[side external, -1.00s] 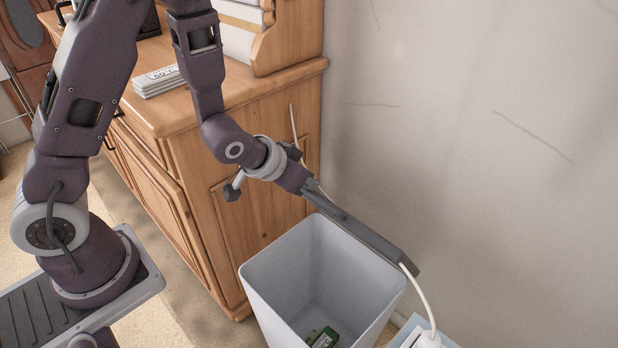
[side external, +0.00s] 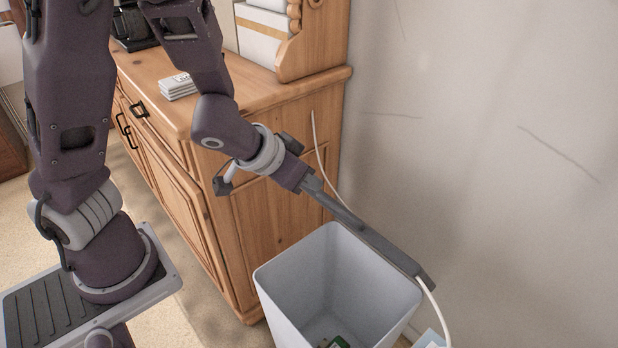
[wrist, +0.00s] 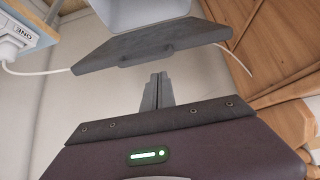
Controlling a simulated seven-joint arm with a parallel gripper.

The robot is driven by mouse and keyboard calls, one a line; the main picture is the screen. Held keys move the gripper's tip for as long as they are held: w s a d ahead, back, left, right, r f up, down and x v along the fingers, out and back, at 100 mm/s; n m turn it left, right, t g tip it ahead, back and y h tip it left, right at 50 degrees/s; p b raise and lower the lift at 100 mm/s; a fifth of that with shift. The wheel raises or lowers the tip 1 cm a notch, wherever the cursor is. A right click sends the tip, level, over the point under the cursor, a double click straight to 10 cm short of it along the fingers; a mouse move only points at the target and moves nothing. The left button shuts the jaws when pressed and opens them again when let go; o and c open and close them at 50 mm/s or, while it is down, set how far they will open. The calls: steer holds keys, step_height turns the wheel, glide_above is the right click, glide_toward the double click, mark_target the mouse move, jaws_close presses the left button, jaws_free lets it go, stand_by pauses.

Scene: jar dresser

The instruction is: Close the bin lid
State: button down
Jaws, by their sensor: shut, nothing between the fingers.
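The light grey bin (side external: 335,280) stands in front of the wall beside the wooden dresser, its top uncovered. Its dark grey lid (side external: 390,255) shows almost edge-on along the wall-side rim, open. In the wrist view the lid (wrist: 150,45) is a dark panel across the upper middle, with part of the bin (wrist: 140,12) beyond it. My gripper (wrist: 157,76) is shut and empty, its fingertips close to the lid's near edge. In the side view my gripper (side external: 345,214) reaches down toward the lid's left end; I cannot tell whether they touch.
The wooden dresser (side external: 275,215) stands close on the left of the bin. A white cable (side external: 320,150) runs along the wall behind the lid. A light blue object with a white plug (wrist: 15,45) lies near the bin. A green item (side external: 338,342) lies inside the bin.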

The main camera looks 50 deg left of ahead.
steer(key=w+a+r+n+g+y, duration=0.1)
steer(key=w+a+r+g+y, duration=0.2)
steer(key=w+a, duration=0.5)
steer(key=d+r+m+g+h, duration=0.1)
steer(key=d+r+g+h, duration=0.3)
steer(key=d, duration=0.7)
steer(key=shift+g+y, duration=0.5)
steer(key=shift+g, duration=0.1)
steer(key=f, duration=0.9)
steer(key=shift+w+a, duration=0.1)
steer(key=shift+w, duration=0.2)
steer(key=shift+s+f, duration=0.8)
steer(key=shift+s, duration=0.1)
steer(key=shift+s+f, duration=0.4)
